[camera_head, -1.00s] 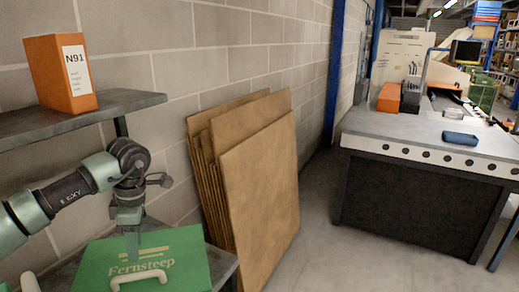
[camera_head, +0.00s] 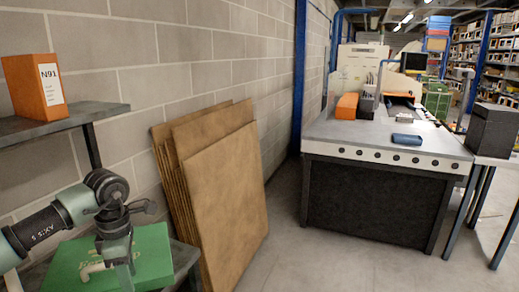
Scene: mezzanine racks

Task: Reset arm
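My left gripper (camera_head: 124,274) points down at the lower left, over a green box (camera_head: 155,250) on a low dark shelf. It covers part of the box's pale lettering. Whether its fingers are open or shut does not show clearly, nor whether they touch the box. A pale handle (camera_head: 92,270) on the box shows just left of the gripper. My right gripper is not in view.
An orange binder (camera_head: 34,87) marked N91 stands on a dark shelf (camera_head: 62,121) above. Brown panels (camera_head: 218,190) lean against the block wall. A workbench (camera_head: 375,190) and a black box (camera_head: 491,130) stand at right. Grey floor between is clear.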

